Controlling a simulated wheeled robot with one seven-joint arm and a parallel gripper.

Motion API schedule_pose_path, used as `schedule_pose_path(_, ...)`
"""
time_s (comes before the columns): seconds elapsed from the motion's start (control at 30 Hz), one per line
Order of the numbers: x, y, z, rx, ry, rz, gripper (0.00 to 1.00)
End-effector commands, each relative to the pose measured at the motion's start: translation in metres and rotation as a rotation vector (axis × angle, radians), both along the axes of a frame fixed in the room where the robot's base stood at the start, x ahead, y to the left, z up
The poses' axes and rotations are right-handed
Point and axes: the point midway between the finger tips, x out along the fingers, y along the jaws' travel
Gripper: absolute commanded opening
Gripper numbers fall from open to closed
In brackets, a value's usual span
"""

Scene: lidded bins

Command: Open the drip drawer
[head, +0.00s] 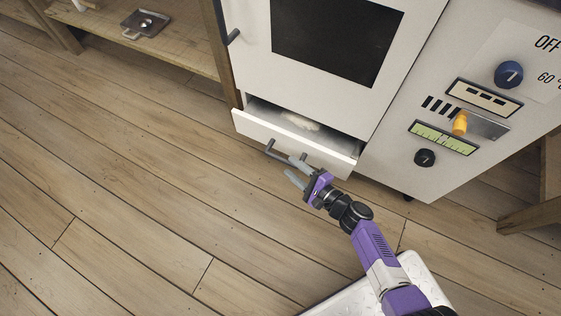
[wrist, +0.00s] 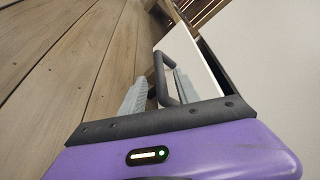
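The drip drawer (head: 300,143) is the low white drawer under the oven-like door. It is pulled partly out, and a pale object (head: 299,121) lies inside it. Its dark bar handle (head: 282,155) is on the front; it also shows in the wrist view (wrist: 159,75). My gripper (head: 296,171) is at the right part of the handle. In the wrist view, its two grey fingers (wrist: 158,88) stand apart on either side of the handle bar. I see a gap on the left finger's side; contact on the right finger's side cannot be told.
The white machine has a dark-windowed door (head: 335,35) above the drawer and a control panel with a dark blue knob (head: 508,74) and an orange lever (head: 459,123) at right. A wooden shelf (head: 180,50) stands at left. The wooden floor before the drawer is clear.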

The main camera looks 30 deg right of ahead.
Motion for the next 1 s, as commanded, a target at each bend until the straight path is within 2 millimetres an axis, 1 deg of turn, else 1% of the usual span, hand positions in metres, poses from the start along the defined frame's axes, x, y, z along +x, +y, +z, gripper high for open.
schedule_pose_path(0.03,0.008,0.003,-0.003,0.0,-0.002,0.003,0.38)
schedule_pose_path(0.2,0.033,0.011,-0.009,0.0,-0.001,0.003,0.38)
schedule_pose_path(0.3,0.045,0.015,-0.012,0.0,0.0,0.002,0.38)
schedule_pose_path(0.4,0.052,0.017,-0.014,-0.001,0.001,0.002,0.38)
schedule_pose_path(0.53,0.057,0.018,-0.014,-0.001,0.001,0.001,0.38)
schedule_pose_path(0.77,0.057,0.019,-0.014,-0.001,0.001,0.001,0.38)
schedule_pose_path(0.87,0.057,0.019,-0.014,-0.002,0.001,0.001,0.2)
schedule_pose_path(0.9,0.057,0.019,-0.014,-0.002,0.001,0.001,0.12)
schedule_pose_path(0.97,0.057,0.019,-0.014,-0.002,0.001,0.001,0.01)
schedule_pose_path(1.0,0.057,0.019,-0.014,-0.002,0.001,0.001,0.0)
